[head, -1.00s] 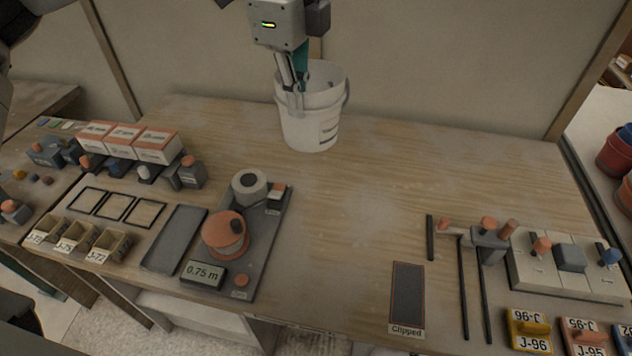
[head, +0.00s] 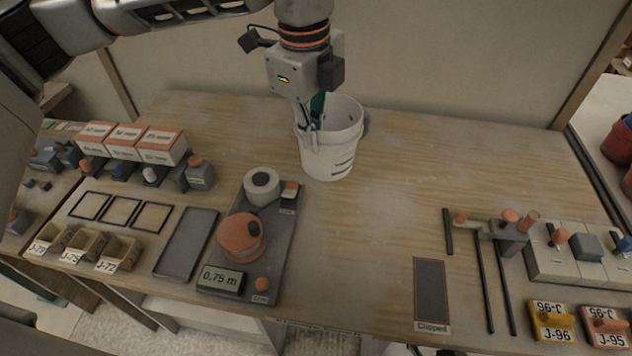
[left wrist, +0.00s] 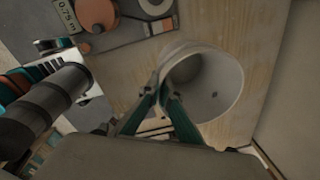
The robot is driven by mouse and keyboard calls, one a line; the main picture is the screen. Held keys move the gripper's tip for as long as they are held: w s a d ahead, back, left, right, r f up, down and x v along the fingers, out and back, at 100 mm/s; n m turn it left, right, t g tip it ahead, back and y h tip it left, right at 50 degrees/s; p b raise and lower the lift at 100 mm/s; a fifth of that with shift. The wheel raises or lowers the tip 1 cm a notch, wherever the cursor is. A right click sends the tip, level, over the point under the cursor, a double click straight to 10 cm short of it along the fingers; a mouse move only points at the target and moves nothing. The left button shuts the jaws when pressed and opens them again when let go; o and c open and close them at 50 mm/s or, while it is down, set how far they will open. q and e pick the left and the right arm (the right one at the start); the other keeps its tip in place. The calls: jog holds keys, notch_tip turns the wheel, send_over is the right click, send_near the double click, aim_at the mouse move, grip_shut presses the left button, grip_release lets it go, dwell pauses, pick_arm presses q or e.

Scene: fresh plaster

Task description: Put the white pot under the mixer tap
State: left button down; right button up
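The white pot (head: 330,155), a bucket with dark print, stands upright near the back middle of the bench. I cannot tell if its base touches the wood. My left gripper (head: 313,127) is at its left rim. In the left wrist view the teal fingers (left wrist: 160,98) come together on the rim of the pot (left wrist: 222,82), which looks empty inside. They appear shut on it. A grey fitting with an arm and orange knobs (head: 505,232) is at the right; I cannot tell for sure whether it is the mixer tap. My right gripper is out of view.
A grey tray with an orange dial (head: 242,238) and a 0.75 m display lies left of centre. Boxes (head: 160,146), small knobbed items and labelled bins (head: 118,252) fill the left. A dark "Clipped" mat (head: 431,290) lies front right. The bench's middle right is clear.

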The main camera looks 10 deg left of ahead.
pick_arm(q)
notch_tip(320, 180, down, 12)
jog(key=shift+f, duration=0.15)
dwell(0.4)
jog(key=shift+f, duration=0.2)
jog(key=c, duration=2.3)
grip_release()
jog(key=shift+r, duration=0.1)
